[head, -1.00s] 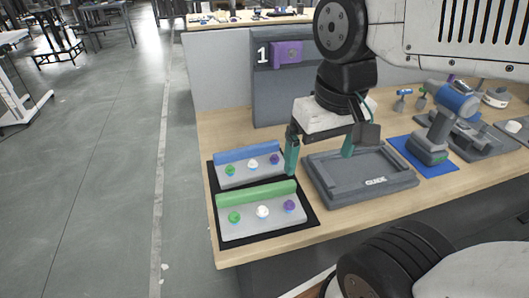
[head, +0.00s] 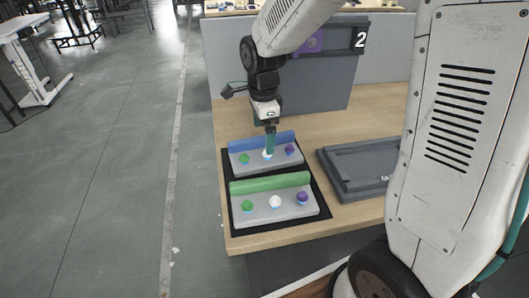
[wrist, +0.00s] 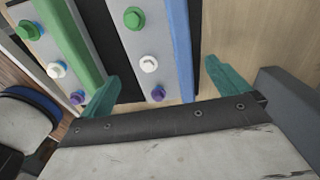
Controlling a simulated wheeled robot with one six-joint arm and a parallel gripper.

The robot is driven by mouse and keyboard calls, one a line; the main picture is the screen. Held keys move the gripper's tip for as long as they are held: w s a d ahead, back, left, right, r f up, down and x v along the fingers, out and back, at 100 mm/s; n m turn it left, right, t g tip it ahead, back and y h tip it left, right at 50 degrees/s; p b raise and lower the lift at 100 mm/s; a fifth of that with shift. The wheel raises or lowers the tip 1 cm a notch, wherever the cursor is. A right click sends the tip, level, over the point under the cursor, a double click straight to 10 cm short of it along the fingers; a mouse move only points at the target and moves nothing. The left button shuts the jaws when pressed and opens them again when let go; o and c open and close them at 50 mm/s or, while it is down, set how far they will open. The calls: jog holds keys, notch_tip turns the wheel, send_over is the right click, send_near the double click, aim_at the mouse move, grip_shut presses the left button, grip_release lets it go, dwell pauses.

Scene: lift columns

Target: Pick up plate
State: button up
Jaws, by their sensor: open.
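Two grey plates lie on a black mat (head: 326,207). The far plate (head: 255,166) has a blue bar (head: 250,144) along its back edge, and the near plate (head: 290,208) has a green bar (head: 275,184). Each carries a green, a white and a purple knob. My gripper (head: 267,143) is open and points down over the far plate, one teal finger in front of its middle. In the wrist view the open fingers (wrist: 164,76) appear on either side of the blue-barred plate (wrist: 118,45). No contact is visible, and their height over it is unclear.
A grey tray (head: 335,177) stands right of the mat. A grey upright panel (head: 310,95) marked 2 with a purple part (head: 313,42) stands behind. My arm hides the table's right side. Bare wood (head: 300,122) lies behind the plates.

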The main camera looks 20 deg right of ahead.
jog(key=f, duration=0.6)
jog(key=shift+s+d+f, duration=0.2)
jog(key=shift+f, duration=0.05)
jog(key=c, duration=1.1)
notch_tip(320, 180, up, 13)
jog(key=shift+r, duration=0.15)
